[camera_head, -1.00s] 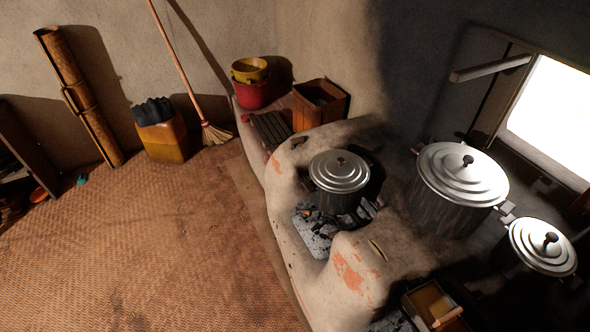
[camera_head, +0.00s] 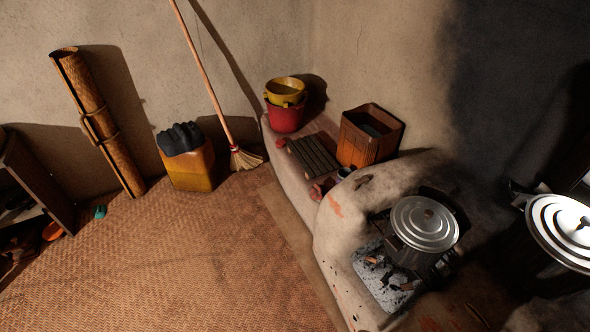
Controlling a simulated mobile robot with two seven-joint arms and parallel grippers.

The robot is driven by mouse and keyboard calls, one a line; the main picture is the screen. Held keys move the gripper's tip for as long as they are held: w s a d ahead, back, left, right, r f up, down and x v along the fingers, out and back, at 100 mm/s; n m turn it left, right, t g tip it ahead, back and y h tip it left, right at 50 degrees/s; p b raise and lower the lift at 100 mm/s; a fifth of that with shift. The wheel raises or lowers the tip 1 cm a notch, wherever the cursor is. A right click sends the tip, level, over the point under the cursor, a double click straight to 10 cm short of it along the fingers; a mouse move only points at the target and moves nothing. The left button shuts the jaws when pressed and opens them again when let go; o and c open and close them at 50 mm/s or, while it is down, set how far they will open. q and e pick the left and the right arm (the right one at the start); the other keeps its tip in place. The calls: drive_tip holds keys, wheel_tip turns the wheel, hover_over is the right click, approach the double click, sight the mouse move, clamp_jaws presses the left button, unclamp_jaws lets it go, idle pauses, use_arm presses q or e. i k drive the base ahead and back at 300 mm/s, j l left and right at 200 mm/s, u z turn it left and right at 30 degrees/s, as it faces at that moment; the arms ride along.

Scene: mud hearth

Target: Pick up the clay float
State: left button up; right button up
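I cannot make out for sure which thing is the clay float. A small dark brown piece (camera_head: 363,181) lies on top of the mud hearth (camera_head: 335,240), too small to name. Small reddish things (camera_head: 320,189) and a little cup (camera_head: 345,173) are at the near end of the low ledge, beside a dark slatted board (camera_head: 313,156). Neither of my grippers shows in the head view.
A lidded pot (camera_head: 424,224) stands on the hearth, and another (camera_head: 562,230) at the right edge. A wooden box (camera_head: 370,137), red bucket (camera_head: 284,117), broom (camera_head: 244,158) and yellow jerrycan (camera_head: 188,168) are along the back. The woven floor mat (camera_head: 190,260) is clear.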

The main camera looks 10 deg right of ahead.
sight(356, 182)
drive_tip(key=i+j+u, duration=0.15)
drive_tip(key=i, duration=0.3)
drive_tip(key=i+j+u, duration=0.2)
drive_tip(key=i, duration=0.3)
drive_tip(key=i+j+u, duration=0.15)
drive_tip(key=i, duration=0.3)
drive_tip(key=i+z, duration=0.35)
drive_tip(key=z, duration=0.15)
drive_tip(key=i+j+z, duration=0.15)
drive_tip(key=i+z, duration=0.2)
drive_tip(key=z, duration=0.15)
drive_tip(key=i+j+z, duration=0.3)
drive_tip(key=z, duration=0.2)
drive_tip(key=i+z, duration=0.15)
drive_tip(key=z, duration=0.3)
drive_tip(key=i+j+z, duration=0.1)
drive_tip(key=z, duration=0.3)
drive_tip(key=i+j+z, duration=0.1)
drive_tip(key=z, duration=0.35)
drive_tip(key=j+z, duration=0.25)
drive_tip(key=z, duration=0.2)
drive_tip(key=i, duration=0.05)
